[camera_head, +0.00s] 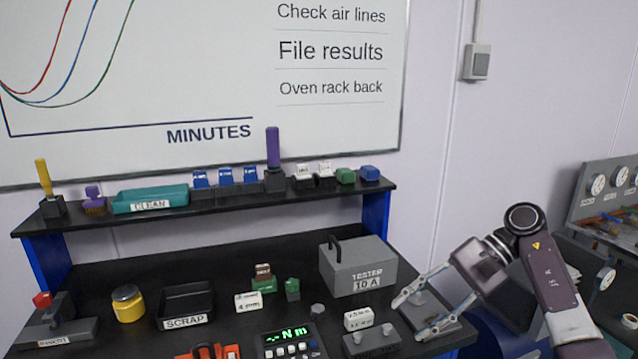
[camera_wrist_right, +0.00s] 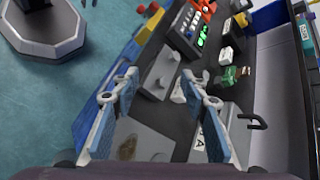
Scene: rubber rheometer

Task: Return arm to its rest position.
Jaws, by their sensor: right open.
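My right gripper (camera_head: 424,316) is at the right end of the black bench (camera_head: 110,262) in the head view, just right of the grey tester box (camera_head: 358,268) marked 10 A. Its two fingers are spread apart with nothing between them. In the right wrist view the open fingers (camera_wrist_right: 165,115) show above a grey plate (camera_wrist_right: 140,142) at the bench's end. Whether the fingers touch the plate I cannot tell. My left gripper does not show.
A black shelf (camera_head: 90,222) with a teal CLEAN tray (camera_head: 150,199) and several small blocks runs behind. A SCRAP tray (camera_head: 187,301), a yellow jar (camera_head: 128,303) and a digital meter (camera_head: 290,341) stand on the bench. A gauge panel (camera_head: 608,190) is at the right. Open floor (camera_wrist_right: 50,100) shows beside the bench.

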